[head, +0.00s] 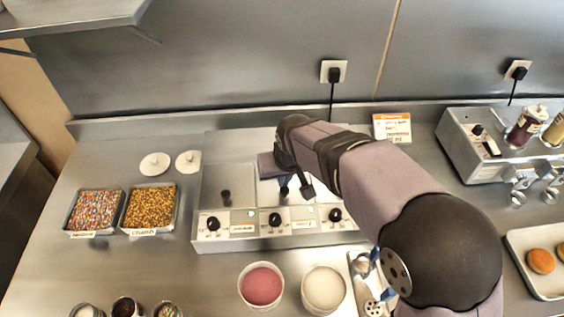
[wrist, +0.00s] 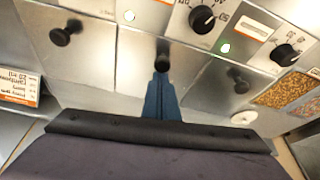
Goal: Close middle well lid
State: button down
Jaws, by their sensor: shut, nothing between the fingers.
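The steel warmer (head: 222,240) has lids side by side, each with a black knob. The middle well lid (wrist: 136,62) looks flat in line with its neighbours in the wrist view, with no gap that I can make out. In the head view, my gripper (head: 285,184) is above the middle lid, and my arm hides much of the right side.
The left lid (head: 217,178) lies flat. Dials (head: 275,219) line the warmer's front. Two topping trays (head: 150,207) and two white lids (head: 155,163) are to the left. A pink tub (head: 261,285) and a cream tub (head: 323,288) stand in front.

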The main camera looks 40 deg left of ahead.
jog(key=shift+a+p, duration=0.1)
jog(key=shift+p, duration=0.25)
jog(key=w+a+p, duration=0.1)
jog(key=w+a+r+p, duration=0.1)
jog(key=shift+w+a, duration=0.1)
jog(key=shift+a, duration=0.3)
jog(key=shift+r, duration=0.1)
jog(key=b+v, duration=0.3)
jog(key=v, duration=0.6)
jog(key=shift+r, duration=0.3)
jog(key=w+d+f+m+h, duration=0.1)
jog(key=w+d+f+m, duration=0.15)
jog(key=d, duration=0.75)
jog(key=w+d+f+m+h, duration=0.1)
jog(key=w+d+f, duration=0.15)
jog(key=d, duration=0.65)
jog(key=w+d+f+m+h, duration=0.1)
jog(key=w+d+f+m, duration=0.15)
jog(key=d, duration=0.75)
jog(key=s+d+f+m+g, duration=0.1)
jog(key=s+d+f+m, duration=0.1)
jog(key=s+d, duration=0.4)
jog(key=s+d+f+m+g, duration=0.1)
jog(key=s+d+f, duration=0.3)
jog(key=d, duration=0.9)
jog(key=s+m, duration=0.1)
jog(key=s, duration=0.2)
jog(key=shift+f+m, duration=0.3)
jog(key=shift+m, duration=0.1)
